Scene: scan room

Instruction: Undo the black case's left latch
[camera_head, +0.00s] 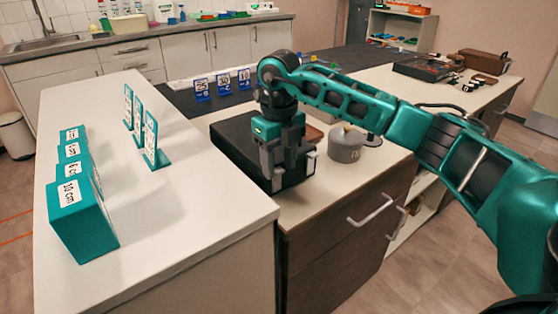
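The black case (231,133) lies on the light-topped counter with dark drawer fronts, just beyond the white table. My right arm reaches in from the right. Its gripper (284,168) points down at the near side of the case, in front of it. The fingers overlap the case in the picture. I cannot tell whether they touch it or how far apart they are. The gripper hides much of the case's front, and I cannot make out the left latch. My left gripper is not in view.
A grey lidded pot (346,148) stands close to the right of the case. Teal labelled blocks (84,225) and upright number cards (151,141) stand on the white table (190,235) at left. Blue number stands (223,86) are behind the case. A drawer handle (370,211) sticks out below.

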